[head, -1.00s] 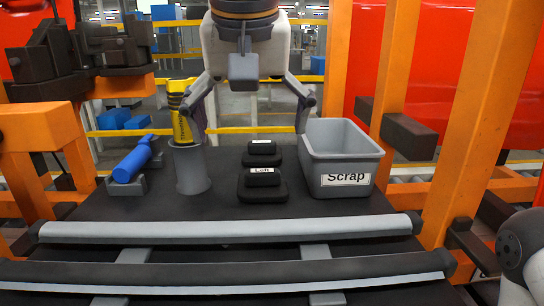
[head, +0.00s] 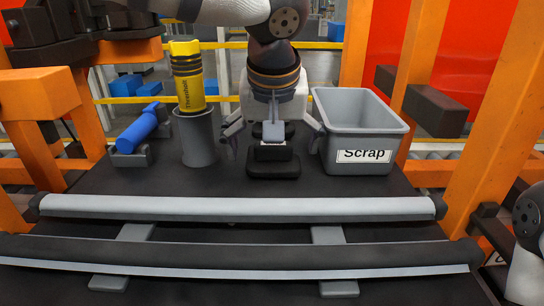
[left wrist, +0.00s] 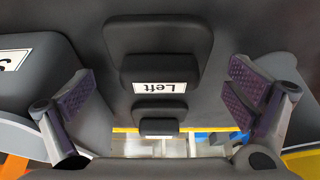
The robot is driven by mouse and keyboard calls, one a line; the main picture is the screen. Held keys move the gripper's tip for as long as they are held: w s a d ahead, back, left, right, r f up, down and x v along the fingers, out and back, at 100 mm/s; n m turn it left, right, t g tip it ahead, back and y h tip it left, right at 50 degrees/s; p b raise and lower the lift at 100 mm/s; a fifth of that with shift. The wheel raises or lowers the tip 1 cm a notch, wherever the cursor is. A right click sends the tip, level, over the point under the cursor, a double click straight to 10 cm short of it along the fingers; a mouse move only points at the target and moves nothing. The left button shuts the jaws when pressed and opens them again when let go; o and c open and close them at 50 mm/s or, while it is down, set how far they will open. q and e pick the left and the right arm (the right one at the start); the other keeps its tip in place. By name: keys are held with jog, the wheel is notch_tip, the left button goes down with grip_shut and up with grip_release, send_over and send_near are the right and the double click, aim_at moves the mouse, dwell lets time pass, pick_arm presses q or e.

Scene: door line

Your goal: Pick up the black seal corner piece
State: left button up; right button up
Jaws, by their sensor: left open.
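Two black seal corner pieces stand one behind the other on the dark table top. The nearer one (head: 273,168) has a wide base and a raised block. In the left wrist view this piece (left wrist: 160,35) shows upside down with a white "Left" label. The farther piece (left wrist: 160,108) is smaller there, also with a white label that I cannot read; in the head view my gripper partly hides it. My left gripper (head: 275,148) points down over the pieces, fingers spread wide and empty. In the left wrist view the fingers (left wrist: 160,95) stand apart on both sides. My right gripper is not in view.
A grey "Scrap" bin (head: 366,138) stands close beside the right finger. A grey cup (head: 197,140) with a yellow and black tool (head: 188,78) stands to the left. A blue cylinder (head: 140,126) rests in a holder. Two long bars (head: 235,208) cross the front.

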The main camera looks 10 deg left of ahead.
pick_arm(q)
jog(key=c, duration=1.5)
jog(key=shift+r, duration=0.1)
jog(key=shift+r, duration=0.25)
jog(key=r, duration=0.3)
jog(key=shift+s+d+r, duration=0.1)
jog(key=shift+d, duration=0.1)
jog(key=s+d+r, duration=0.2)
jog(key=d+r, duration=0.1)
jog(key=s+d+r, duration=0.3)
jog(key=d, duration=0.1)
jog(key=s+d+r, duration=0.2)
jog(key=d+r, duration=0.1)
jog(key=d, duration=0.1)
jog(key=shift+s+d+r, duration=0.15)
jog(key=shift+s, duration=0.2)
